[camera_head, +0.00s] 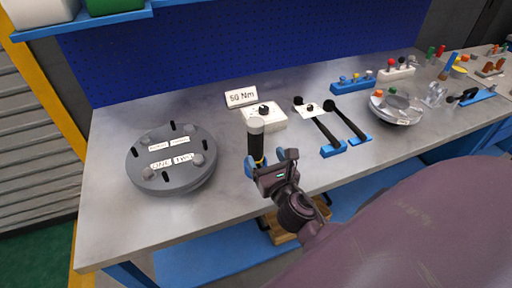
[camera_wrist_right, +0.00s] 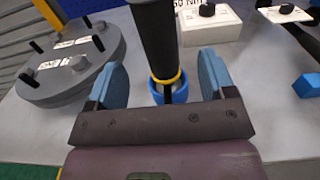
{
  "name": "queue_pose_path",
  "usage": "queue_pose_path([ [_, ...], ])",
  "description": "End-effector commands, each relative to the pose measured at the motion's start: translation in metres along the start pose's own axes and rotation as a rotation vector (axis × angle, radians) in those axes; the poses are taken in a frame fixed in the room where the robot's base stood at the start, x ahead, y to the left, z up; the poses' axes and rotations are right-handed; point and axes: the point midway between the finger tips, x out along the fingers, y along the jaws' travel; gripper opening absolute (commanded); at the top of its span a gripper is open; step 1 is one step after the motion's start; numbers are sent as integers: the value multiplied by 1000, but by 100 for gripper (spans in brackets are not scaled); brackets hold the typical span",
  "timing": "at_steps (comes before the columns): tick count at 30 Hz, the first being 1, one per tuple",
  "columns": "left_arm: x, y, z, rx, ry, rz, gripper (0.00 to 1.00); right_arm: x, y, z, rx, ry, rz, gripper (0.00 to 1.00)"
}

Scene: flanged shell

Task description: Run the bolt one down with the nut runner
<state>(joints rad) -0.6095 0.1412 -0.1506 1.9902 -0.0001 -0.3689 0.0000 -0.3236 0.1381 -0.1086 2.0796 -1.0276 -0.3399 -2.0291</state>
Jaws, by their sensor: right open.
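The nut runner (camera_head: 256,142) stands upright on the bench, a black cylinder with a pale top and a yellow ring near its foot. In the right wrist view the nut runner (camera_wrist_right: 157,40) rises from a blue round holder (camera_wrist_right: 179,92). My right gripper (camera_head: 272,160) is open, with one blue finger on each side of the nut runner; I see no contact. The grey flanged shell (camera_head: 194,179) lies to the left, with black studs and grey bolt heads. Bolt one (camera_head: 148,173) sits beside the "ONE" label, near the "TWO" label. My left gripper is not in view.
A "50 Nm" sign (camera_head: 241,97) and a white block with a black knob (camera_head: 268,118) stand behind the nut runner. Two black-handled tools (camera_head: 326,130) lie in blue holders to the right. A silver round part (camera_head: 396,112) is farther right. Bare bench lies between shell and nut runner.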

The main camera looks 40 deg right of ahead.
Motion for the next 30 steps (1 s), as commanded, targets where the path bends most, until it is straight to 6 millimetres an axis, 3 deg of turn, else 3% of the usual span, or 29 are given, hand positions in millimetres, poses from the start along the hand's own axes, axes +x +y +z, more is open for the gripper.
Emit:
queue_pose_path([
  [10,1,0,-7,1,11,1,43,26,0,1,2,1,-1,76],
  [21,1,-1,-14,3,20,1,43,69,2,4,2,1,0,76],
  [30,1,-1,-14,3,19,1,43,71,2,3,3,2,-1,75],
])
